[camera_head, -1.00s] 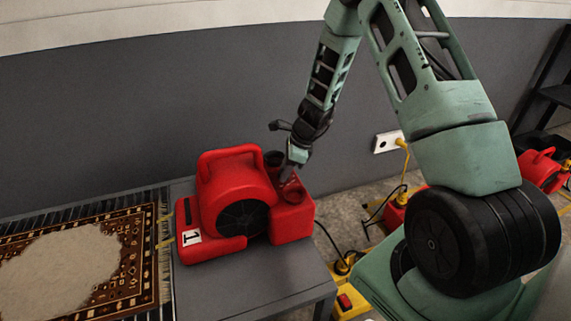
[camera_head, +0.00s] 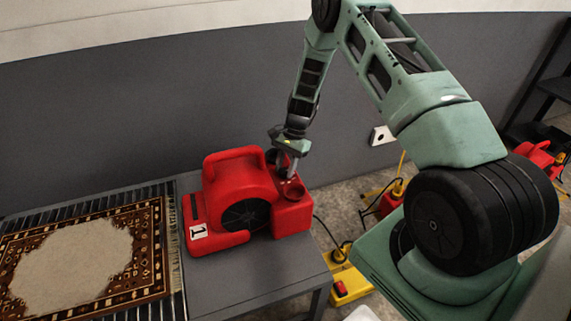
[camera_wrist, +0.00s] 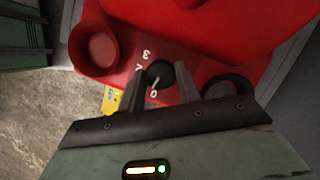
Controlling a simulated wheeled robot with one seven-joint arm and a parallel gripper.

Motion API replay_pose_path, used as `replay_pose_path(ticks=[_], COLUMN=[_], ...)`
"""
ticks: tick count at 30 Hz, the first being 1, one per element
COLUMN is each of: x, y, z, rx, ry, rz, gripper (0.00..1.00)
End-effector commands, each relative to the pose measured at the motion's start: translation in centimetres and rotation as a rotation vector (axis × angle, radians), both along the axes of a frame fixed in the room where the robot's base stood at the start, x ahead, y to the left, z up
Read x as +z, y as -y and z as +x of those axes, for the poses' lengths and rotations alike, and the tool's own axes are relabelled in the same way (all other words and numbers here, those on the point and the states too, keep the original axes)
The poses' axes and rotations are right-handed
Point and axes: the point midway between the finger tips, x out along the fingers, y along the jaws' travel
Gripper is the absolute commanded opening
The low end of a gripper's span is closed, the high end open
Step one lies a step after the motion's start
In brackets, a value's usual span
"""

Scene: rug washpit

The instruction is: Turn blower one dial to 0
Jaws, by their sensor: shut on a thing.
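Blower one is the red blower (camera_head: 225,190) with a "1" label, on the grey table. Its black dial (camera_wrist: 160,73) sits on the red top panel, between my fingers in the wrist view. The printed marks "3" and "0" (camera_wrist: 154,93) show beside it, with another mark between them that I cannot read surely. My gripper (camera_wrist: 158,82) is shut on the dial from above. In the head view my gripper (camera_head: 287,167) reaches down to the blower's right part and hides the dial. I cannot make out the dial's pointer.
A patterned rug (camera_head: 145,250) lies left of the blower. A grey wall (camera_head: 120,120) stands behind.

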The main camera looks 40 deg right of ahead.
Motion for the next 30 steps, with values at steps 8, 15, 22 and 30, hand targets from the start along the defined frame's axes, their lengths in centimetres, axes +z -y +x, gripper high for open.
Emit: replay_pose_path(ticks=[8,15,22,30], x=[0.03,0.03,0.01,0.01], y=[-0.04,-0.04,-0.04,-0.05], z=[0.11,0.14,0.16,0.16], rx=[0.159,0.222,0.235,0.235], ry=[0.0,0.0,0.001,0.001], rz=[-0.001,0.0,-0.001,0.0], gripper=[0.11,0.11,0.11,0.36])
